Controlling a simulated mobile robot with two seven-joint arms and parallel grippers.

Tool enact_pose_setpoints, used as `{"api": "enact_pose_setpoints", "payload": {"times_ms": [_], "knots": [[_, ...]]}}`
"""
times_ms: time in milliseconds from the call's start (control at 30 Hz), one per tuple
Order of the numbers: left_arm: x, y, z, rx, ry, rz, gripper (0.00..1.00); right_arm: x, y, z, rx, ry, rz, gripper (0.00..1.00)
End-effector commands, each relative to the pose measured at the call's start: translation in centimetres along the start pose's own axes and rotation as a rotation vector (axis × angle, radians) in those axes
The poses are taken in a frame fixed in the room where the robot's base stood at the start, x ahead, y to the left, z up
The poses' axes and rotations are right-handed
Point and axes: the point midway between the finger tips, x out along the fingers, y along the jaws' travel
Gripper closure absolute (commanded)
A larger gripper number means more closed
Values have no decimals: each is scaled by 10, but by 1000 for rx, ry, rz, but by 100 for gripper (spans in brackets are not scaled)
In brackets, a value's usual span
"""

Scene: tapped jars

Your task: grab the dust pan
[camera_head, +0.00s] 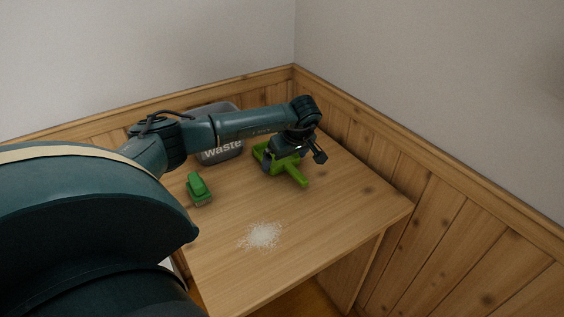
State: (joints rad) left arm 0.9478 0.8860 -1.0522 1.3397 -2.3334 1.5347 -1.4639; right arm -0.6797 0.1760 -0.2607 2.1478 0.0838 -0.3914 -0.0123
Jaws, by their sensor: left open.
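The green dust pan (297,175) lies on the wooden table near its back right part, with its handle pointing toward the front right. My left gripper (294,160) is over the dust pan, with its open fingers to either side of the pan's middle. The gripper and wrist hide part of the pan. I cannot tell whether the fingers touch it. My right gripper is not in view.
A grey bin labelled "Waste" (222,152) stands at the back, partly behind my left arm. A green brush (199,189) stands on the table (330,225) at the left. A white powder pile (262,235) lies near the front. Wood-panelled walls close the back and right.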

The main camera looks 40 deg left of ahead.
Motion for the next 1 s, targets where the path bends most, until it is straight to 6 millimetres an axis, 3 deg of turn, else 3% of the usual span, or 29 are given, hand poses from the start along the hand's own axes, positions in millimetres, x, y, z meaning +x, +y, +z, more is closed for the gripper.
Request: {"api": "enact_pose_setpoints", "payload": {"times_ms": [300, 700, 1000], "knots": [[6, 0, 0, 0, 0, 0, 1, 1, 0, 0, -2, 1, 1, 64], [5, 0, 0, 0, 0, 1, 34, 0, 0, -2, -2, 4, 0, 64], [4, 0, -1, -1, 1, 2, 35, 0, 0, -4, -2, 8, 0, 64]]}}
